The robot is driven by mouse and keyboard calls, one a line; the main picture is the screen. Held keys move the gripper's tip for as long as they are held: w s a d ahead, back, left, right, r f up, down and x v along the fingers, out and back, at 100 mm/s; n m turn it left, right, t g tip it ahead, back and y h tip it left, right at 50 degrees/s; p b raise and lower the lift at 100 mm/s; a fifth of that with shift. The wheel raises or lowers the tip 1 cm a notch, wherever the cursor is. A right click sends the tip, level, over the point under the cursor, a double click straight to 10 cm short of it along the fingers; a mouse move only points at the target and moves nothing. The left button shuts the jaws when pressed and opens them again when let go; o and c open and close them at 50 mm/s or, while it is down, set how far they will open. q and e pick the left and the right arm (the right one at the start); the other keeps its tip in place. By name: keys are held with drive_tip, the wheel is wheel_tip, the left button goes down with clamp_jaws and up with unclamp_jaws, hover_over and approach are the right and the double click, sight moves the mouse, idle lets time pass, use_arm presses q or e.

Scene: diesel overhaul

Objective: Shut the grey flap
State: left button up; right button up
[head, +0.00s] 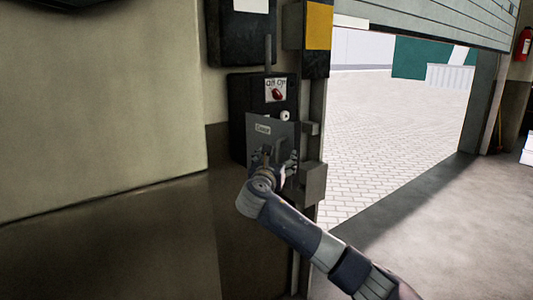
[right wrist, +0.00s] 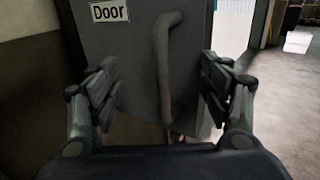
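The grey flap (head: 287,130) carries a "Door" label and covers the lower part of a black wall box (head: 240,97). In the right wrist view the flap (right wrist: 135,62) fills the middle, with a vertical bar handle (right wrist: 162,65) on its face. My right gripper (head: 275,158) is in front of the flap's lower part. In the right wrist view the fingers of my right gripper (right wrist: 162,92) are apart on either side of the handle, with visible gaps to it. The head view does not clearly show how far the flap stands from the box. My left gripper is out of view.
A red switch (head: 277,93) and a white button (head: 285,116) sit on the box above the flap. A post with a yellow panel (head: 319,26) stands right beside it. Further right is an open doorway onto paving (head: 385,130) under a raised shutter (head: 430,18).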

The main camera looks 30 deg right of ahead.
drive_tip(key=shift+w+a, duration=0.1)
drive_tip(key=shift+a, duration=0.05)
drive_tip(key=shift+o, duration=0.2)
drive_tip(key=shift+r, duration=0.1)
drive_tip(key=d+n+t+y+p, duration=0.1)
drive_tip(key=d, duration=0.1)
drive_tip(key=d+n+y+p, duration=0.1)
drive_tip(key=d, duration=0.2)
drive_tip(key=d+t+y+p, duration=0.1)
drive_tip(key=d+p, duration=0.1)
drive_tip(key=d, duration=0.1)
drive_tip(key=shift+w+d+n+t, duration=0.2)
drive_tip(key=shift+w+n+t, duration=0.1)
drive_tip(key=shift+n, duration=0.1)
drive_tip(key=c, duration=0.3)
drive_tip(key=shift+d+y, duration=0.3)
drive_tip(key=shift+y, duration=0.2)
drive_tip(key=shift+c, duration=0.9)
drive_tip(key=shift+s, duration=0.1)
drive_tip(key=shift+c, duration=0.3)
